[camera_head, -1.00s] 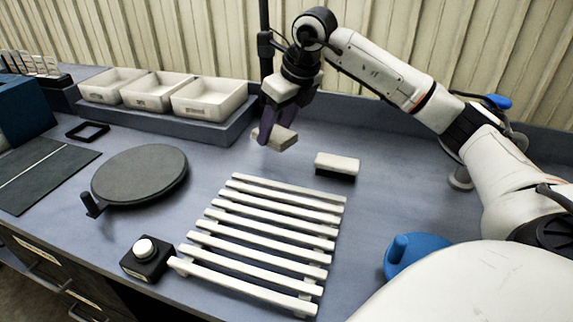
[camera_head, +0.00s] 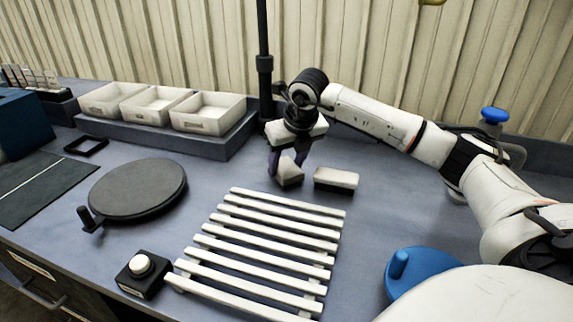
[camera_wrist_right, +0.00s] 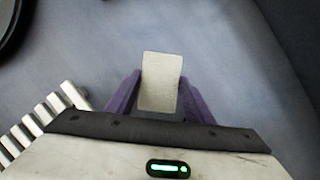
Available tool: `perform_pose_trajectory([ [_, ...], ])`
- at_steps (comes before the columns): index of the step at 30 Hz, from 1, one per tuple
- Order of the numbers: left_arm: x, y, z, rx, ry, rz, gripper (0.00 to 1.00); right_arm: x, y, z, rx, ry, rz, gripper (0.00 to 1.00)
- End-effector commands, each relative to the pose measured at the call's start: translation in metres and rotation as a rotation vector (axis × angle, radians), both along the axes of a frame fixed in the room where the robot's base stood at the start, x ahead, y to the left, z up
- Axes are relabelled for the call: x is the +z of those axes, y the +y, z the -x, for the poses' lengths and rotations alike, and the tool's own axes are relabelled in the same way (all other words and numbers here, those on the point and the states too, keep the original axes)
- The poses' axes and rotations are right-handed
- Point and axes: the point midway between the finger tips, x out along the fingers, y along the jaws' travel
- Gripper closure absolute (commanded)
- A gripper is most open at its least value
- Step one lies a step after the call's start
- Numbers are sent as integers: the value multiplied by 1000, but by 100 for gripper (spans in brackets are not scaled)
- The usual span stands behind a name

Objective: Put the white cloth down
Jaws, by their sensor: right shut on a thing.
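The white cloth (camera_head: 289,169) is a small pale folded block between the purple fingers of my right gripper (camera_head: 287,166). It is low over the bench behind the slatted rack; I cannot tell whether its underside touches the surface. In the right wrist view the cloth (camera_wrist_right: 161,82) stands out between the two fingers of the right gripper (camera_wrist_right: 160,95), which are closed on its sides. My left gripper is not in view.
A white-topped block with a dark base (camera_head: 336,179) lies close right of the cloth. The white slatted rack (camera_head: 262,238) is in front. White bins (camera_head: 208,113) on a raised shelf, a black round plate (camera_head: 138,190) and a blue knobbed disc (camera_head: 420,268) stand around.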

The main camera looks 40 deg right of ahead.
Motion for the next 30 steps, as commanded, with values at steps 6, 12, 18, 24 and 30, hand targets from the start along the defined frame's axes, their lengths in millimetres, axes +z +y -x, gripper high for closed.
perform_pose_trajectory([
  [6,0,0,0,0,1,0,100,-5,0,0,-1,-2,0,73],
  [12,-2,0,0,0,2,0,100,-7,0,0,0,-1,0,44],
  [18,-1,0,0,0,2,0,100,-7,0,0,0,-1,0,34],
  [24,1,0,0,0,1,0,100,-3,0,0,0,-1,0,34],
  [30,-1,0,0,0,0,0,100,21,3,9,1,-6,1,34],
])
